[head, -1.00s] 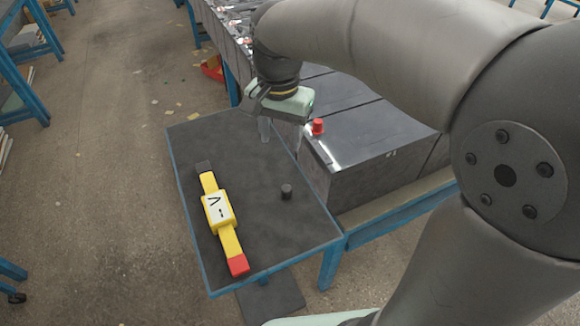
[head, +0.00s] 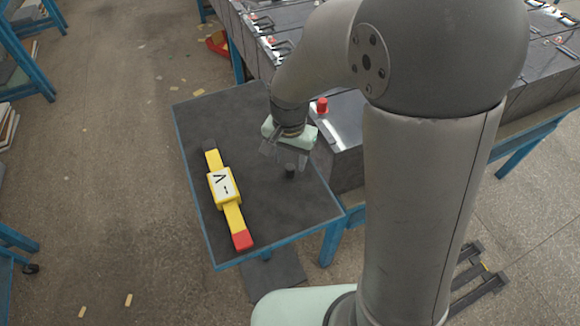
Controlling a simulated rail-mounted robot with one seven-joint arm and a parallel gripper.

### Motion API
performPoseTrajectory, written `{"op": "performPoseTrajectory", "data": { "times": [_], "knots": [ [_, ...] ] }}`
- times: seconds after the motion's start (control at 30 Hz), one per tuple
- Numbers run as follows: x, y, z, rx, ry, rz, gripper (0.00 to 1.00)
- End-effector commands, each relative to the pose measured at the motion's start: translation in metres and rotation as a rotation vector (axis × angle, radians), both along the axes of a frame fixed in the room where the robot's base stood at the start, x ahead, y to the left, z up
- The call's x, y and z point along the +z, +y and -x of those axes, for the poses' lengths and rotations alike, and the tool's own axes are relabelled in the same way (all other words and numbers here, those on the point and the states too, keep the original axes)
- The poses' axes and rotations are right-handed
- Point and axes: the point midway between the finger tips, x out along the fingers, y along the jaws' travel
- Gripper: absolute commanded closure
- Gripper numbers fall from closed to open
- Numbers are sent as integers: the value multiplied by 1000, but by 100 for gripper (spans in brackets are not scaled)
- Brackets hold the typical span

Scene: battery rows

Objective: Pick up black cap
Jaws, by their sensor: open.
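A yellow tester (head: 224,188) with a red end and a dark end lies on the table left of the cap. A red cap (head: 322,105) sits on a battery (head: 345,120) behind my gripper. More batteries stand in rows at the back right.

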Motion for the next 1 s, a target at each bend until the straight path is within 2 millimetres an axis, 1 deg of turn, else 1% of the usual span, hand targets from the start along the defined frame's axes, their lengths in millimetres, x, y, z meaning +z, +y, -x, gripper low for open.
{"op": "performPoseTrajectory", "data": {
  "times": [0.1,0.2,0.43,0.47,0.5,0.57,0.6,0.63,1.0],
  "knots": [
    [-17,-1,0,-1,4,1,52],
    [-24,-1,0,-1,2,0,52],
    [-26,-1,-1,-1,0,-1,52],
    [-26,-1,-1,-1,0,0,57],
    [-26,-1,-1,-1,0,0,68],
    [-25,-1,-1,-1,0,0,85],
    [-25,-1,-1,-1,0,0,96],
    [-25,-1,-1,-1,0,0,99],
    [-24,-1,-1,-1,0,0,99]
  ]
}}
